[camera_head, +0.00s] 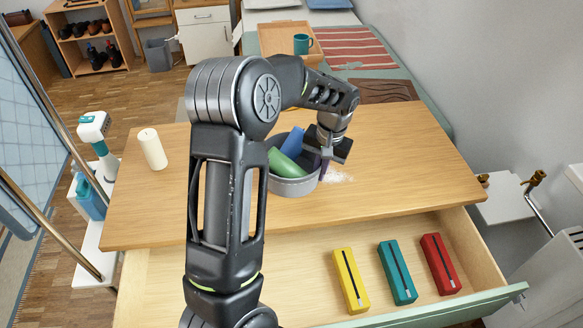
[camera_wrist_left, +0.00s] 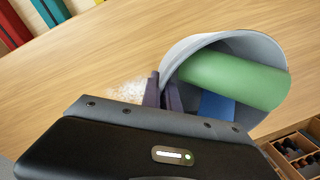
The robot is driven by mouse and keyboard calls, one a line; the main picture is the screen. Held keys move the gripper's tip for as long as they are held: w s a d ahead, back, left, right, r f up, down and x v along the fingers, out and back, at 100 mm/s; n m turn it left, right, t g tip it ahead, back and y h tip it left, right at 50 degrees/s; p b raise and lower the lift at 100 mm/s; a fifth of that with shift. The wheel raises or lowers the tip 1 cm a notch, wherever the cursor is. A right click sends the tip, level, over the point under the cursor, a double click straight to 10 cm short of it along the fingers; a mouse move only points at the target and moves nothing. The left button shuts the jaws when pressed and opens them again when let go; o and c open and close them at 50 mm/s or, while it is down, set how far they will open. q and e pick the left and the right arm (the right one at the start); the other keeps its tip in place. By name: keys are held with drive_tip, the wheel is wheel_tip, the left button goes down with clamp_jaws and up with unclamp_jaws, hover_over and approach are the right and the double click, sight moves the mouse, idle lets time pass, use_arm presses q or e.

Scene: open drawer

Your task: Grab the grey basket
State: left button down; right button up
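The grey basket (camera_head: 293,188) is a round tub on the wooden table, with a green cylinder (camera_head: 286,163) and a blue item (camera_head: 293,143) inside. My left gripper (camera_head: 324,168) comes down at the basket's right rim. In the left wrist view, its two dark purple fingers (camera_wrist_left: 163,92) are close together with the basket wall (camera_wrist_left: 190,55) between them, one finger outside and one inside. The fingertips are partly hidden by the wall. My left arm covers the basket's left part in the head view. My right gripper is not in view.
White powder (camera_head: 338,177) lies on the table beside the basket. A white candle (camera_head: 152,149) stands at the table's left. The open drawer (camera_head: 305,257) in front holds yellow, teal and red boxes. The table's right side is clear.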

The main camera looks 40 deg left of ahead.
use_arm(q)
wheel_tip(320, 180, up, 10)
drive_tip(key=p, duration=0.7)
drive_tip(key=shift+r, duration=0.1)
idle(0.4)
